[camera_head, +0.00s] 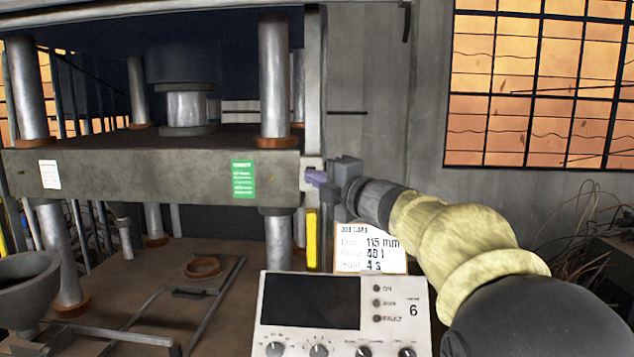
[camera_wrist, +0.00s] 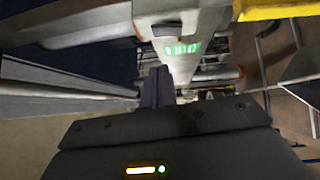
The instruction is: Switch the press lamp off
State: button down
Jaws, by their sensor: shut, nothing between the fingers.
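The press (camera_head: 120,165) stands at the left with a thick grey plate between steel columns. A small pale switch plate (camera_head: 311,162) sits at the right end of that plate. In the wrist view, a pale plate with a grey rocker (camera_wrist: 166,29) shows beyond my fingers. My gripper (camera_head: 309,177) is shut, with its purple fingertips right at the switch plate; I cannot tell whether they touch it. The fingers also show in the wrist view (camera_wrist: 159,72). They hide part of the plate in the head view. I cannot make out the lamp itself.
A control box (camera_head: 340,310) with a dark screen and knobs stands in front, below my arm. A job card (camera_head: 370,248) is behind it. A yellow strip (camera_head: 311,240) runs below the switch. A grey bowl (camera_head: 25,285) is at the left; loose wires (camera_head: 590,220) hang at the right.

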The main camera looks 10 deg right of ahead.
jog(key=b+v, duration=0.2)
jog(key=v, duration=0.8)
jog(key=shift+d+r, duration=0.2)
jog(key=shift+r, duration=0.65)
jog(key=shift+w, duration=0.1)
jog(key=shift+a, duration=0.1)
